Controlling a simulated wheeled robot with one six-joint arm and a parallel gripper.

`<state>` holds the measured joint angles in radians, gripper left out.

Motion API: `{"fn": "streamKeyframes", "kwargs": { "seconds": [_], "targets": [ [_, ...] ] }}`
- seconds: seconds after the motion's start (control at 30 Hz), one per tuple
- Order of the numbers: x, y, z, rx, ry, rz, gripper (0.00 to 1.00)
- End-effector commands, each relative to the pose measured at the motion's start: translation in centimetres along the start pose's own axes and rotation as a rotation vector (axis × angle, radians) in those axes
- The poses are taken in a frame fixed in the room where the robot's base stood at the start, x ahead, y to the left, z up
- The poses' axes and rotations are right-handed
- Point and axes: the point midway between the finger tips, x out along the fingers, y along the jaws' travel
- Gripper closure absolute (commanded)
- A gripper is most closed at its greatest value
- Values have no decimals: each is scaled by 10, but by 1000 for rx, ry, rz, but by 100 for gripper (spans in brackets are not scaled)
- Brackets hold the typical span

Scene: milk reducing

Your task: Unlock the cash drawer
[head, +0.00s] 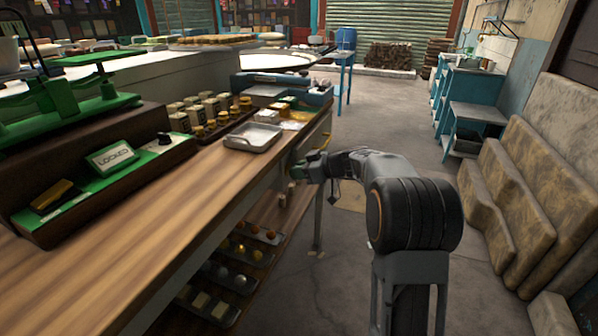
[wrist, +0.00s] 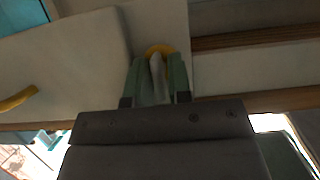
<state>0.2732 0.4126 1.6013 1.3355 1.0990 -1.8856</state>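A green sign reading LOCKED (head: 112,157) stands on the dark green-topped tray at the left of the counter. A pale front panel (wrist: 60,65) with a yellow handle (wrist: 18,97) fills the left of the wrist view. My gripper (head: 300,170) is beside the counter's right side, below the top. In the wrist view its two green fingers (wrist: 158,66) point at a round yellow fitting (wrist: 160,49) on the pale front. A pale sliver shows between the fingers; I cannot tell whether it is held. No key is clearly visible.
The wooden counter (head: 130,235) holds a metal tray (head: 254,137), small boxes and jars, and a green scale (head: 75,100). Shelves of goods (head: 235,277) are under it. Sacks (head: 515,200) lean on the right wall. The floor between is mostly clear.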

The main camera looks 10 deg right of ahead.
Motion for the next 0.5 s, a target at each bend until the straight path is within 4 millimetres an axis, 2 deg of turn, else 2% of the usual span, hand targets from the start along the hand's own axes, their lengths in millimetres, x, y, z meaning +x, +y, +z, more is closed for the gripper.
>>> {"fn": "streamKeyframes", "kwargs": {
  "seconds": [0.17,0.37,0.5],
  "targets": [
    [0,0,0,0,0,0,81],
    [0,0,0,0,0,0,99],
    [0,0,0,0,0,0,100]
  ]
}}
